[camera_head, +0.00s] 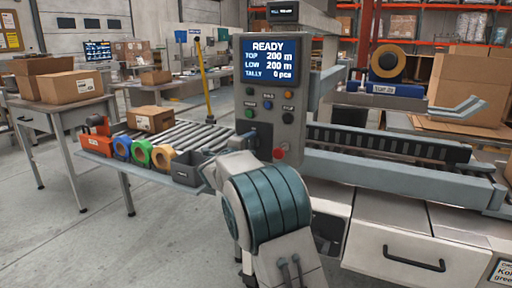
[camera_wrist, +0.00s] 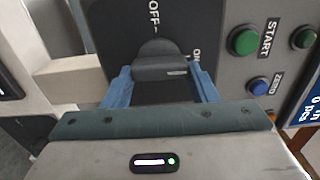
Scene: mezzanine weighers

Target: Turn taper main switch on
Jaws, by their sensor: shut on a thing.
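The main switch is a dark rotary knob (camera_wrist: 158,70) on a black plate (camera_wrist: 112,35) in the wrist view. OFF is printed above the knob and ON at its right. The knob's bar lies roughly level in this view, with a pale mark near its right end, on the ON side. I cannot tell its exact setting. My gripper (camera_wrist: 161,77) has a blue finger on each side of the bar and is shut on it. The taper's screen (camera_head: 269,59) reads READY, with tally 0 pcs.
A green START button (camera_wrist: 243,41) and a blue ZERO button (camera_wrist: 259,86) sit right of the switch. A red knob (camera_head: 279,153) is low on the control column. Tape rolls (camera_head: 141,153) and a grey bin (camera_head: 186,170) line the conveyor's edge near my arm.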

